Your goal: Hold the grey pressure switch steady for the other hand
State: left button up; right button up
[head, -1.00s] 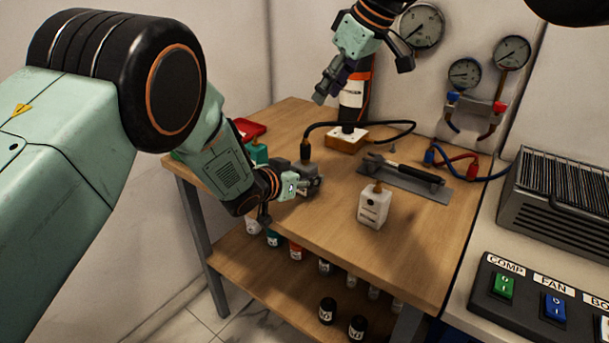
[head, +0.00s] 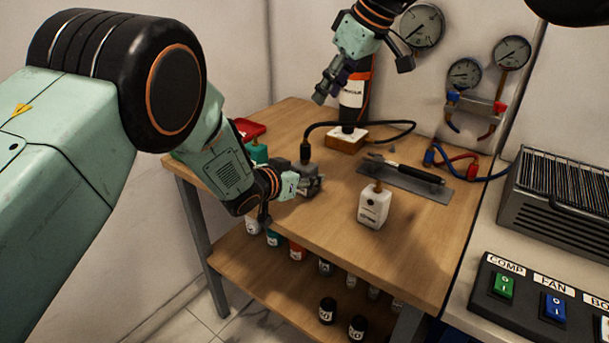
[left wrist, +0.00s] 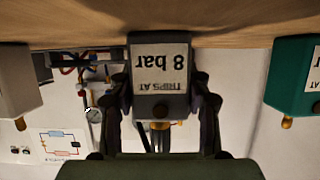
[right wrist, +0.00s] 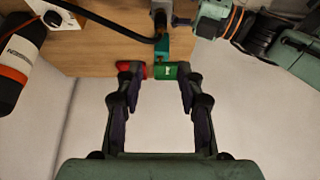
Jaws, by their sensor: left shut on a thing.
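The grey pressure switch (head: 311,171) stands near the table's left edge, with a black plug and hose at its top. My left gripper (head: 297,186) is shut on it from the front. In the left wrist view the switch (left wrist: 160,65) sits between both fingers, its "TRIPS AT 8 bar" label upside down, its top edge by the table surface. I cannot tell if it touches the table. My right gripper (head: 326,86) hangs above the back of the table, away from the switch. In the right wrist view its fingers (right wrist: 158,82) are apart and empty.
A white switch (head: 374,207) stands front right, a teal one (head: 256,153) behind my left wrist. A tool lies on a grey mat (head: 433,188). The front middle of the table is clear.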

aim_at(307, 143)
dwell(0.3)
jog(key=shift+o, duration=0.9)
jog(key=shift+f, duration=0.1)
jog(key=shift+o, duration=0.2)
jog(key=f+m, duration=0.1)
jog(key=a+f+m+h, duration=0.1)
jog(key=f, duration=0.1)
jog(key=shift+s+a+f+m+h, duration=0.2)
jog(key=shift+a+f+m+h, duration=0.1)
jog(key=shift+a+m, duration=0.1)
jog(key=x, duration=1.1)
jog(key=shift+w+f, duration=0.2)
jog(key=shift+f, duration=0.15)
grip_shut()
